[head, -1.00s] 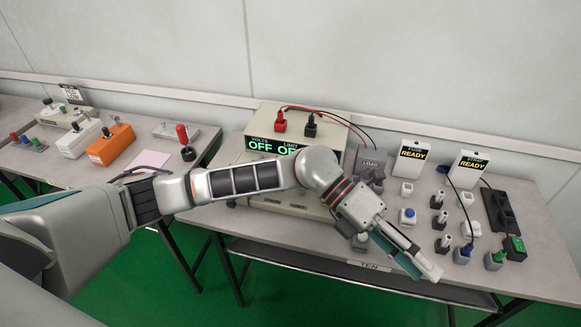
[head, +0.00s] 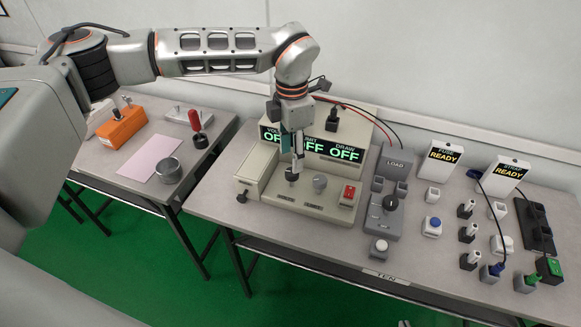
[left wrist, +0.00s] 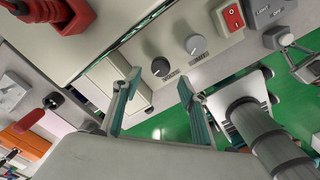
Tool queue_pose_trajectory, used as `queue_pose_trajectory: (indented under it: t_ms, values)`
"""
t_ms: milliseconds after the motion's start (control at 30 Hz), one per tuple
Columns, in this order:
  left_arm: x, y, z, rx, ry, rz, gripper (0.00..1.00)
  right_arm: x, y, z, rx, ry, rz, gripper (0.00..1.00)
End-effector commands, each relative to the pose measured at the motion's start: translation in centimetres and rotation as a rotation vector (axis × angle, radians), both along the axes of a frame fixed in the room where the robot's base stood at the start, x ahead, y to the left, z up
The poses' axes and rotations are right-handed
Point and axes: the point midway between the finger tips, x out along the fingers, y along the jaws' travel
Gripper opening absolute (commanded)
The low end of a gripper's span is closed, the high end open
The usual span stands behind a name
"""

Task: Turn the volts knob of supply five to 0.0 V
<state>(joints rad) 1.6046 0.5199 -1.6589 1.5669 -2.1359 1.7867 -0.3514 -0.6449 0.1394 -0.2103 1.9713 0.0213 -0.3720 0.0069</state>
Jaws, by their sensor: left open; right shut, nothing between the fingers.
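A beige power supply (head: 330,207) stands on the right bench, its displays (head: 313,146) reading OFF. No supply number is readable on it. A dark knob (head: 292,174) and a grey knob (head: 320,184) sit on its front panel; their labels are too small to read. My left gripper (head: 292,157) points down, open, just above the dark knob. In the left wrist view the dark knob (left wrist: 160,67) shows in the gap between the open fingertips (left wrist: 158,80), with the grey knob (left wrist: 196,45) beside it. My right gripper (left wrist: 306,66) shows partly at the right edge, shut and empty.
A red switch (head: 348,194) is on the panel's right, and a grey LOAD unit (head: 387,215) stands beside the supply. A black plug (head: 332,120) with cables is on top. A sign (head: 386,278) on the bench edge appears to read TEN. Several connectors fill the bench's right side.

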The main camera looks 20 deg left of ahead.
Motion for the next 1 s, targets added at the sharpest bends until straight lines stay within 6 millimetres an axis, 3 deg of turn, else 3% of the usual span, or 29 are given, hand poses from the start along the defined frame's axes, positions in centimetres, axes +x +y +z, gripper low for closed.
queue_pose_trajectory:
  t_ms: [300,700,733,867,1000]
  values:
    - [-0.1,-0.1,-4.6,-0.003,0.004,0.001,0.42,-0.1,0.0,-0.3,-0.003,0.002,0.001,0.00]
    - [0.0,-0.1,-5.5,-0.003,0.001,0.000,0.42,0.0,-0.1,-0.2,-0.005,0.000,0.001,0.00]
    - [0.0,-0.1,-5.5,-0.003,0.001,0.000,0.40,0.0,-0.1,-0.2,-0.005,0.000,0.001,0.00]
    - [0.0,-0.1,-5.5,-0.003,0.001,0.000,0.06,0.1,-0.1,-0.2,-0.005,-0.002,0.000,0.00]
    - [0.0,-0.1,-5.5,-0.003,0.001,0.000,0.04,0.1,-0.1,-0.1,-0.004,-0.003,0.000,0.00]
